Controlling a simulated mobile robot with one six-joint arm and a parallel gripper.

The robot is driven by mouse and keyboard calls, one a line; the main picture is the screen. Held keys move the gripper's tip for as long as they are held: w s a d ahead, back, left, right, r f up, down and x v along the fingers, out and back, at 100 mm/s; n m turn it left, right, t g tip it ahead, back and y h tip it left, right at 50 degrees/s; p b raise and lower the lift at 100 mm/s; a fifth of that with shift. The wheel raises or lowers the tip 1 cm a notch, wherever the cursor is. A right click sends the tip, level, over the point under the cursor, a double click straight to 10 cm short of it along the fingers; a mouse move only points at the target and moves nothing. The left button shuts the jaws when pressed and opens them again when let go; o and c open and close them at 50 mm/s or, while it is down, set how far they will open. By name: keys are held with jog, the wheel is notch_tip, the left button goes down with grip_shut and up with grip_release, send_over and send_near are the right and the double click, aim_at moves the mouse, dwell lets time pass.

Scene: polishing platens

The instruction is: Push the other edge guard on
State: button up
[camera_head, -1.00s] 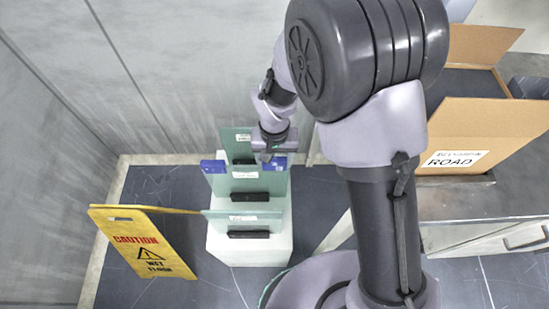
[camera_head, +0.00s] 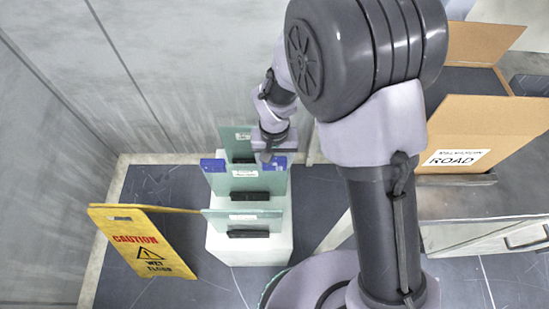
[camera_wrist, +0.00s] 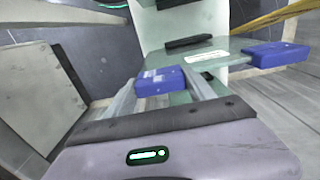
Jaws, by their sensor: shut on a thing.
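One blue edge guard (camera_head: 213,166) sits on the upper left corner of the middle green glass pane (camera_head: 220,185). It also shows at the right in the wrist view (camera_wrist: 277,55). The other blue edge guard (camera_head: 279,162) is at the pane's upper right corner. In the wrist view this guard (camera_wrist: 153,79) lies between my gripper's two fingers (camera_wrist: 160,88), against the pane's edge (camera_wrist: 205,58). My gripper (camera_head: 268,154) is shut on it. How far this guard sits over the edge cannot be told.
Green panes stand behind and in front of the middle one, with dark strips, on a white block (camera_head: 250,248). A yellow caution sign (camera_head: 145,245) stands to the left. A grey wall is behind. An open cardboard box (camera_head: 485,120) rests on a bench (camera_head: 470,205) at right.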

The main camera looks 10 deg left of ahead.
jog(key=o, duration=1.4)
notch_tip(320, 180, up, 18)
jog(key=p, duration=0.7)
jog(key=shift+f+p, duration=0.25)
jog(key=shift+p, duration=0.05)
